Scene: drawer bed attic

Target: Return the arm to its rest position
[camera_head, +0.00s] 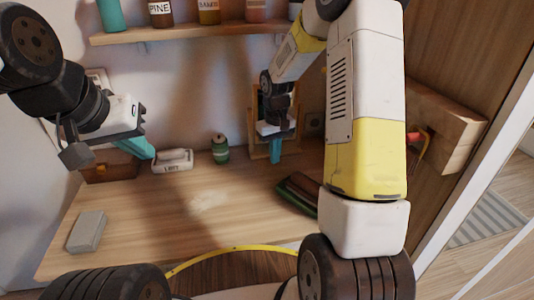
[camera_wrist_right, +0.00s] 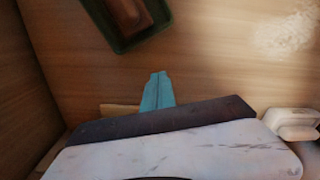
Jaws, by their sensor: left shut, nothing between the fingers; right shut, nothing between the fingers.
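My left gripper (camera_head: 140,148) hangs over the left back of the wooden desk, with its teal fingers together and nothing between them. My right arm comes down from the top right of the head view. My right gripper (camera_head: 276,151) points down near the back wall, its teal fingers shut and empty. It hangs in front of a wooden frame (camera_head: 255,129). In the right wrist view the shut teal fingers (camera_wrist_right: 157,91) show above the desk, apart from a dark green tray (camera_wrist_right: 118,44).
The desk (camera_head: 140,215) holds a grey block (camera_head: 87,232) at left, a white labelled block (camera_head: 172,162), a green jar (camera_head: 220,150) and a green tray (camera_head: 296,204) holding something brown. A shelf (camera_head: 190,32) with jars runs above. A wooden box (camera_head: 447,125) is at right.

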